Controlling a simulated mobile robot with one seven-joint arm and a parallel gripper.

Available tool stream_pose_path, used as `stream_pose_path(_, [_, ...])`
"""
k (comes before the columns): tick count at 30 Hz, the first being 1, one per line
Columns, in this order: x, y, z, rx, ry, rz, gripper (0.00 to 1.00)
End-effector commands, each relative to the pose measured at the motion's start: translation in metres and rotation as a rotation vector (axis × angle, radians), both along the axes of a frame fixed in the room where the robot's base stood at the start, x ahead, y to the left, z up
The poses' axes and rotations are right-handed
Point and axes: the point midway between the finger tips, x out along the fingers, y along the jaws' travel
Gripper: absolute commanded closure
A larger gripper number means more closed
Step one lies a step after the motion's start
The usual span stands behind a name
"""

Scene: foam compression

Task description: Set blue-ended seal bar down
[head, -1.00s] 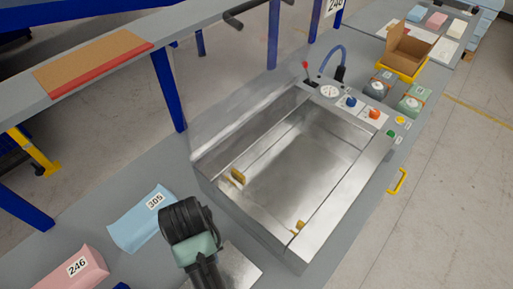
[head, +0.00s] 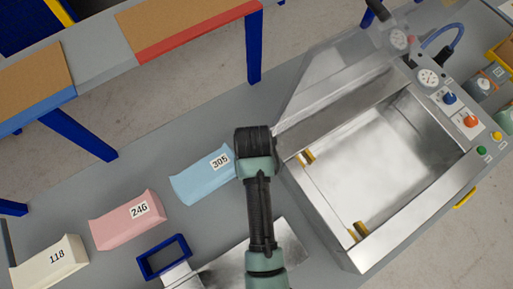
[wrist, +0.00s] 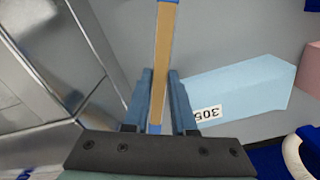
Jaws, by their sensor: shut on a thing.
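The seal bar (wrist: 162,50) shows in the wrist view as a long tan strip with blue at its far end and near end. My gripper (wrist: 159,85) is shut on it, one blue-grey finger on each side. The bar is over or near a grey surface; its height cannot be told. In the head view my arm hides the gripper and the bar. The open steel chamber machine (head: 330,222) stands right of my arm, with brass-coloured brackets (head: 305,157) (head: 358,231) inside. Its clear lid is raised.
A blue foam block (head: 200,180) marked 305 lies left of my arm; it also shows in the wrist view (wrist: 235,90). A pink block (head: 125,225) marked 246, a white block (head: 48,265) marked 118 and a blue frame (head: 163,257) are on the bench. A shelf (head: 190,30) runs behind.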

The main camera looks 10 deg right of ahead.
Motion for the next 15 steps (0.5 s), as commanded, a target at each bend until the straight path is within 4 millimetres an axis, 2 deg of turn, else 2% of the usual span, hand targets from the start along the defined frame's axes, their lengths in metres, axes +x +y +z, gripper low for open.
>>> stream_pose_path(5, [0.0, 0.0, -0.016, 0.0, 0.001, 0.0, 1.0])
stream_pose_path(10, [0.0, 0.0, -0.04, 0.0, 0.001, 0.0, 1.0])
stream_pose_path(15, [0.0, 0.0, -0.05, 0.0, 0.0, 0.0, 1.0])
